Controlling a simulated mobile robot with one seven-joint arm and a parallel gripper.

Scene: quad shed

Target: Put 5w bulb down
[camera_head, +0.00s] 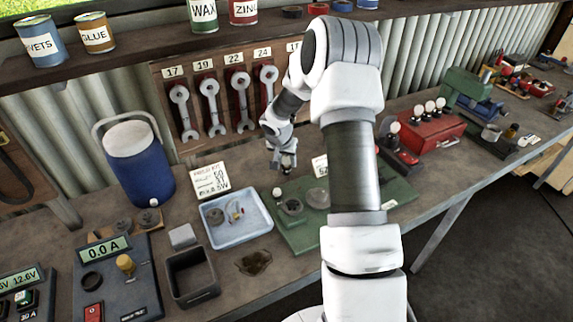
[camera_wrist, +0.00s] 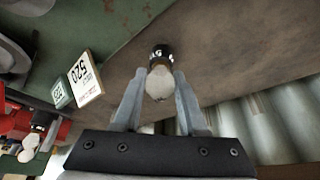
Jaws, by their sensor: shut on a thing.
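My gripper (camera_head: 283,164) is above the back of the workbench, near the back edge of the green board (camera_head: 300,238). In the wrist view my gripper (camera_wrist: 160,95) is shut on a bulb (camera_wrist: 160,84) with whitish glass and a dark base. The base carries a pale marking that I cannot read for certain. The bulb is between the fingertips, its base pointing away from the gripper. In the head view the bulb is small and partly hidden by the gripper. I cannot tell whether it touches the bench.
A white card (camera_head: 211,180), with writing ending in 5W, stands behind a pale blue tray (camera_head: 212,235) holding small parts. Another bulb (camera_head: 277,192) is at the green board's left. A red box (camera_head: 432,146) with several bulbs is to the right. A blue jug (camera_head: 140,170) stands left.

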